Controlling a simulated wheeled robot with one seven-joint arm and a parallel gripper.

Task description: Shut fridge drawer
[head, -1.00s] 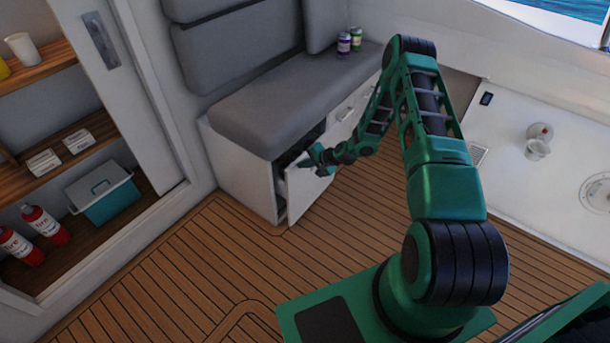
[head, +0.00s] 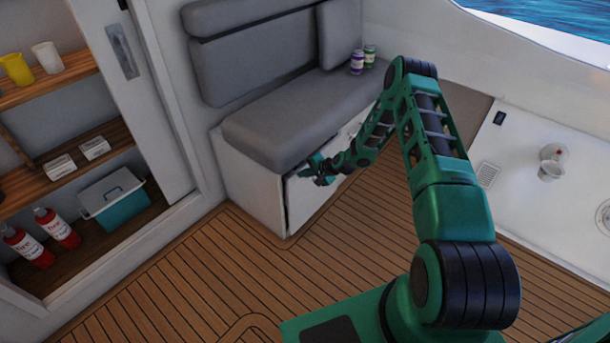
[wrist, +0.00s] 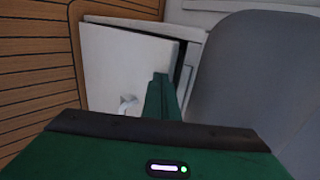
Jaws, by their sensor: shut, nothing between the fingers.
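The fridge drawer (head: 306,207) is a white front in the base of the grey bench seat. It stands almost flush, with a narrow dark gap along its upper edge. In the wrist view the drawer front (wrist: 115,65) shows a small pale handle (wrist: 127,104) and a dark slit on its right side. My gripper (head: 310,174) is shut and empty, at the upper part of the drawer front. In the wrist view my gripper's fingers (wrist: 161,85) lie over the front's edge by the slit; I cannot tell if they touch.
Another white front (head: 352,133) lies to the right, partly behind my arm. Two cans (head: 363,59) stand on the bench cushion (head: 270,125). Shelves at the left hold cups, boxes, a teal cooler (head: 115,203) and red bottles. The wooden floor (head: 215,265) before the bench is clear.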

